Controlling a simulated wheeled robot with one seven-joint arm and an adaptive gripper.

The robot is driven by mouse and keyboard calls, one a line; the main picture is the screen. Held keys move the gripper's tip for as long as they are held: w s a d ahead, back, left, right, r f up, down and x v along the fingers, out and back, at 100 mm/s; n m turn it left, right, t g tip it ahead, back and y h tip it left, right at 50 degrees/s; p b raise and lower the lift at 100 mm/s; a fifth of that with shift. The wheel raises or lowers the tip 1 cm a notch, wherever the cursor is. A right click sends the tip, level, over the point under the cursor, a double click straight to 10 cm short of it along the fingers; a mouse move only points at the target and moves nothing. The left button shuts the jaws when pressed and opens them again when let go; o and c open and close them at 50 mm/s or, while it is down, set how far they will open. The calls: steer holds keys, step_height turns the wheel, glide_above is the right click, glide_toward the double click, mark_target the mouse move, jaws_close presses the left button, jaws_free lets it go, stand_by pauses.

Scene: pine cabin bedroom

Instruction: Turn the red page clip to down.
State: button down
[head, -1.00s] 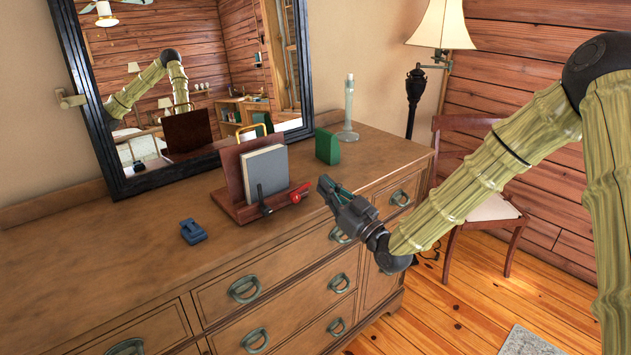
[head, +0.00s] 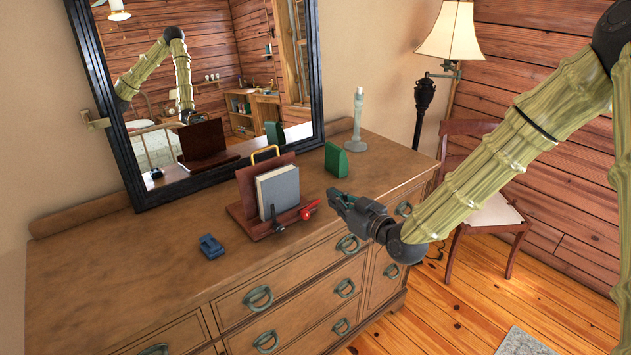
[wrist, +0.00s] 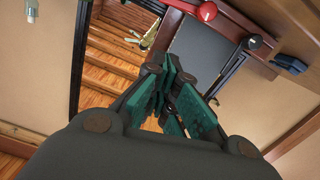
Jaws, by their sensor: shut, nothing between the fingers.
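The red page clip (head: 309,211) is at the front right of a wooden book stand (head: 247,187). It points out to the right and slightly up. It also shows at the top of the wrist view (wrist: 207,11). A black clip (head: 277,224) sits to its left, in front of a grey book (head: 280,190) on the stand. My gripper (head: 334,194) is shut and empty, just right of the red clip and apart from it in the picture. Its teal-padded fingers (wrist: 168,92) show together in the wrist view. The exact depth gap is unclear.
The stand is on a wooden dresser (head: 130,270) before a black-framed mirror (head: 105,100). A blue object (head: 211,246) lies to the left. A green block (head: 336,160) and a pale candlestick (head: 357,120) stand behind my gripper. The dresser's left side is mostly clear.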

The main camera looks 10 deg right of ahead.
steer(key=r+p, duration=0.1)
steer(key=s+r+g+h+p, duration=0.1)
steer(key=p, duration=0.1)
steer(key=shift+a+g, duration=0.2)
steer(key=shift+g, duration=0.1)
steer(key=shift+w+a+f+p, duration=0.7)
steer(key=shift+w+f+p, duration=0.35)
steer(key=shift+w, duration=0.4)
steer(key=shift+w+a+f+p, duration=0.65)
steer(key=shift+w+f+p, duration=0.4)
steer(key=shift+w, duration=0.45)
steer(key=shift+w+a+f+p, duration=0.7)
steer(key=shift+w+f+p, duration=0.3)
steer(key=shift+w, duration=0.45)
steer(key=shift+f, duration=0.15)
steer(key=shift+d, duration=0.1)
